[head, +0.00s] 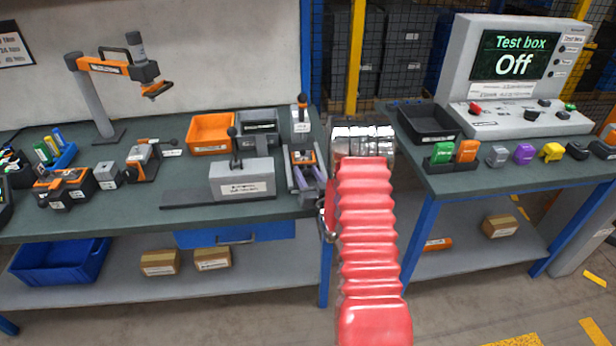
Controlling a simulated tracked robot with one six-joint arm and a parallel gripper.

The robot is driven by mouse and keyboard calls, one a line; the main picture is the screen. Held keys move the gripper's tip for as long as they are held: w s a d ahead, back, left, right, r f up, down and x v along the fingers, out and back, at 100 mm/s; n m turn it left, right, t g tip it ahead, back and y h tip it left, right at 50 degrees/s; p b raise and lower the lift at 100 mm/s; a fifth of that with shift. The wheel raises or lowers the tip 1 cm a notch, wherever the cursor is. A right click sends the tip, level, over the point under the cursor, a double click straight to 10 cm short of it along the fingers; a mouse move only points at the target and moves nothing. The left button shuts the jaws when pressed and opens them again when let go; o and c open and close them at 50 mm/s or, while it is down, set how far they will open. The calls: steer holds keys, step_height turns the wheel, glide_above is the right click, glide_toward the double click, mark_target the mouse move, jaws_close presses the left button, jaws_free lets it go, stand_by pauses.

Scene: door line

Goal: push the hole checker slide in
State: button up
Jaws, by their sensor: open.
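A grey block with a black knob on top and a white label (241,180) stands on a dark flat base at the front of the left bench. It may be the hole checker, but its label is too small to read. To its right, a narrow fixture (303,165) with an orange part and purple rails stands at the bench's right end. I cannot tell which part is the slide. My gripper (328,222) is mostly hidden by my red ribbed arm. A metallic part of it shows beside the bench's right edge, open and apart from the grey block.
An orange tray (210,134) and a lever clamp (147,160) stand on the left bench (110,218). The right bench (500,181) holds a black tray (424,122), several coloured connectors and a test box reading Off (514,75). A gap separates the benches.

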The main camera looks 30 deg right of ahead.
steer(key=shift+s, duration=0.1)
steer(key=v, duration=1.3)
steer(key=shift+s, duration=0.3)
steer(key=shift+f, duration=0.1)
